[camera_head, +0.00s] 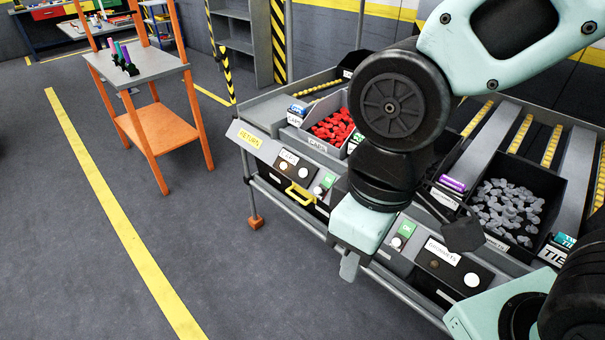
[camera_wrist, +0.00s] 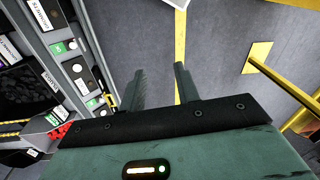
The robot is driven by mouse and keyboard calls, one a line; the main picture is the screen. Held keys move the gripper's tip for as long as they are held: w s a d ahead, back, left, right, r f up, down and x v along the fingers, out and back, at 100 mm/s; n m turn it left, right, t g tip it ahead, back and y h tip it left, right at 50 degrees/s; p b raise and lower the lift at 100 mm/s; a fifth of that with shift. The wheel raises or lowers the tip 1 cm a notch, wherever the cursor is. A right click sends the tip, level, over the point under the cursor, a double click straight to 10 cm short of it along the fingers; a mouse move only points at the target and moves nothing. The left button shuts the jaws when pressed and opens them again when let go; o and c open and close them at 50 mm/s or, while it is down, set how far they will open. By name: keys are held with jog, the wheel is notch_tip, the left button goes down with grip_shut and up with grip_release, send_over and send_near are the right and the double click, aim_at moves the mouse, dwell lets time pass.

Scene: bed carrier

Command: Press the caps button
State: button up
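The caps panel (camera_head: 293,170) is on the front of the workstation, with a white CAPS label (camera_head: 289,157) and two small round buttons, one of them a white button (camera_head: 303,172). A yellow handle (camera_head: 300,194) sits just below it. A bin of red caps (camera_head: 332,128) stands behind the panel. My gripper (camera_head: 348,266) hangs in front of the workstation, right of the caps panel and apart from it. In the wrist view my gripper (camera_wrist: 162,84) has its two fingers spread with nothing between them. A row of panels and buttons shows at that view's left.
An orange stand (camera_head: 160,128) is far left; the floor between is clear.

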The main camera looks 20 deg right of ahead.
grip_shut()
dwell(1.5)
